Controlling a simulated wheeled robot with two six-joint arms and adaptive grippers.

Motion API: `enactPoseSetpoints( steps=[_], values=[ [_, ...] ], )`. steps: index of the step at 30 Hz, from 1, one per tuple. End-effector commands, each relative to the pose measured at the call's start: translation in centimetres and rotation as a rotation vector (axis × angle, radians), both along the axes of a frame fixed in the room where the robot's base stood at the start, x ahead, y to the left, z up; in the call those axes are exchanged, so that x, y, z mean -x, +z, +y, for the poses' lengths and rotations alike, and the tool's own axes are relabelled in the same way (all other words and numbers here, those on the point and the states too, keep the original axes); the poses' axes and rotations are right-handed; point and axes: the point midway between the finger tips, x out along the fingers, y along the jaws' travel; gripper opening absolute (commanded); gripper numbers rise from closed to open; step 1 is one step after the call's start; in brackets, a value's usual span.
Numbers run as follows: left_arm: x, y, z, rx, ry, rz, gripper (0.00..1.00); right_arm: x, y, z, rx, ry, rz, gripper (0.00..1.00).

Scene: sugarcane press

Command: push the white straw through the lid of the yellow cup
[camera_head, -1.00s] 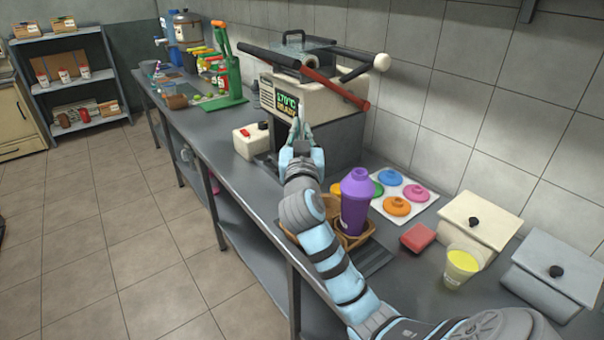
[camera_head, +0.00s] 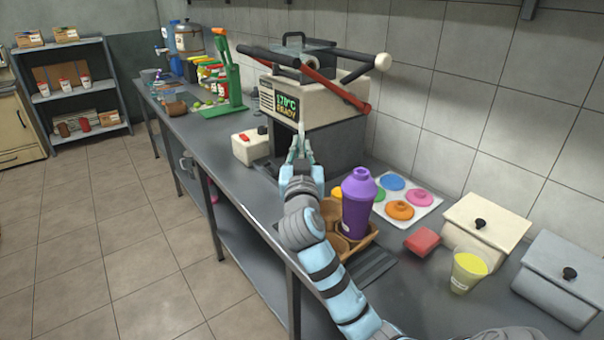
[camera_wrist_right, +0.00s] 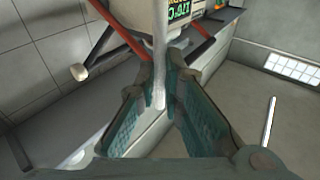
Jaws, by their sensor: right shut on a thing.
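The yellow cup (camera_head: 468,270) stands upright on the counter at the right of the head view, a clear cup with yellow contents. I cannot make out its lid clearly. My right gripper (camera_head: 300,158) is in front of the sugarcane press, well to the left of the cup. In the right wrist view it (camera_wrist_right: 168,95) is shut on the white straw (camera_wrist_right: 160,50), a pale thin rod between its fingers. In the head view the straw (camera_head: 301,130) points up from the fingertips. My left gripper is not in view.
A purple shaker (camera_head: 358,205) in a brown holder (camera_head: 368,239) stands between my right arm and the cup. A red block (camera_head: 422,241), a cream lidded box (camera_head: 485,235) and a grey lidded box (camera_head: 556,285) surround the cup. Coloured lids lie on a white tray (camera_head: 425,213).

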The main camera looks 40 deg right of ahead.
Motion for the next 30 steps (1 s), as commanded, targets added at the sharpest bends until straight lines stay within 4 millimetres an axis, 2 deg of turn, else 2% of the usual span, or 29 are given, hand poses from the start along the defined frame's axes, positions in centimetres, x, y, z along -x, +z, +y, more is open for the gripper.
enactPoseSetpoints(
  steps=[13,23,24,27,30],
  values=[
    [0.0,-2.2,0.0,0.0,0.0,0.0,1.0,0.0,-2.5,0.0,0.001,0.0,0.001,0.01],
    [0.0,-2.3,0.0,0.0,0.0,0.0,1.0,0.0,-2.6,0.0,0.0,0.0,0.0,0.01],
    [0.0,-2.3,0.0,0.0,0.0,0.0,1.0,0.0,-2.6,0.0,0.0,0.0,0.0,0.15],
    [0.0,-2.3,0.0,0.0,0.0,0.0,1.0,0.0,-2.6,0.0,0.0,0.0,0.0,0.31],
    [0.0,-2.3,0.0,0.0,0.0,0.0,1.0,0.0,-2.6,0.0,0.0,0.0,0.0,0.32]
  ],
)
